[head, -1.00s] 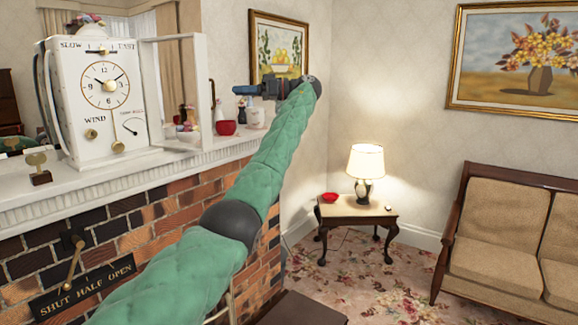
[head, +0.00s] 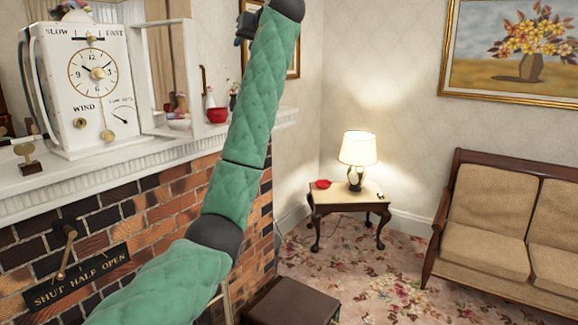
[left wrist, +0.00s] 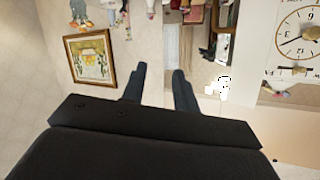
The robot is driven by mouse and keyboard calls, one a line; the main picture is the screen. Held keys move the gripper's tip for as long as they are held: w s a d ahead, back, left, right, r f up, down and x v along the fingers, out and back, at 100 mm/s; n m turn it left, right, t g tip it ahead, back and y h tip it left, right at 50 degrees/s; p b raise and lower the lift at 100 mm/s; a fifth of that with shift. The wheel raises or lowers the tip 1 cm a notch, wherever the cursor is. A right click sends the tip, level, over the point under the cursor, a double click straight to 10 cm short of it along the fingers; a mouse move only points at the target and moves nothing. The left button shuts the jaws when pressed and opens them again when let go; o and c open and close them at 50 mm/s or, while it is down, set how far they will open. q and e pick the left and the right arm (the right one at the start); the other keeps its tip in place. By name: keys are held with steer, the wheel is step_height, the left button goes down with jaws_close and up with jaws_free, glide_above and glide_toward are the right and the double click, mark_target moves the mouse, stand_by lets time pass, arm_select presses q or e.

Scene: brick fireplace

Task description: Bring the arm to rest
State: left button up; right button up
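My left arm, in a green quilted sleeve (head: 252,100), rises steeply in front of the brick fireplace in the head view. The gripper is above the mantel's right end in the head picture. My right gripper is in neither view.
The white clock (head: 100,75) stands on the mantel (head: 110,172), with a red vase (head: 216,108) nearby. A lamp (head: 357,150) and red dish (head: 322,184) sit on a side table (head: 340,200). A sofa (head: 490,215) stands right; patterned carpet lies between.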

arm_select(q)
steer(key=s+f+m+h, duration=0.25)
steer(key=s+f, duration=0.45)
steer(key=f, duration=0.8)
steer(key=s+f+m+h, duration=0.2)
steer(key=s+f+h, duration=0.35)
steer(key=f, duration=0.85)
steer(key=s+f+m+h, duration=0.2)
steer(key=s+f, duration=0.7)
steer(key=f, duration=0.6)
steer(key=s+a+f+g+p, duration=0.1)
steer(key=s+f+g, duration=0.8)
steer(key=s+f, duration=3.1)
steer(key=shift+s+a+f+g, duration=0.4)
steer(key=shift+s+a, duration=0.5)
steer(key=shift+s, duration=0.15)
